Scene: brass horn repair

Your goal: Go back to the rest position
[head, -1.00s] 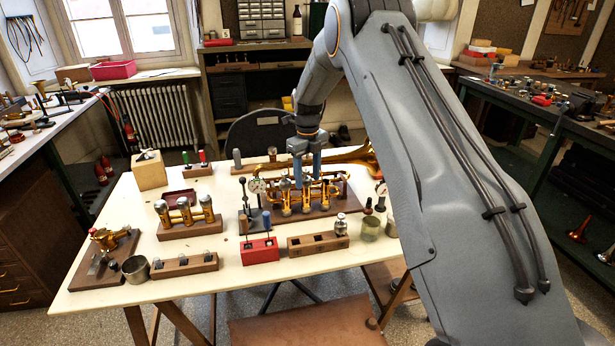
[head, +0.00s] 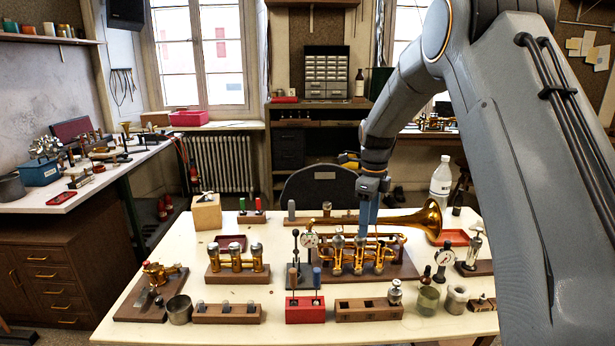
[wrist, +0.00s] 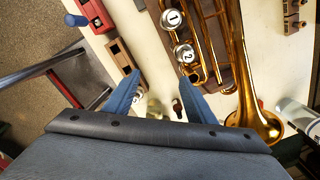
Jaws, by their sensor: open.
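My gripper (head: 368,218) hangs fingers-down in front of the brass trumpet (head: 425,219) in the head view, its blue fingers overlapping the tubing. In the wrist view my gripper (wrist: 158,84) is open, its two blue fingers apart with nothing held between them. The trumpet (wrist: 236,60) lies to the right there, with valve caps marked 1 and 2. It rests on a dark wooden base. Whether a finger touches the trumpet cannot be told.
The cream table (head: 215,325) carries a three-valve block (head: 238,265), a red block (head: 305,309), a wooden slotted block (head: 365,309), dial gauges (head: 445,259) and a metal cup (head: 179,309). A white bottle (head: 441,180) stands at the back right. Open air lies above the trumpet.

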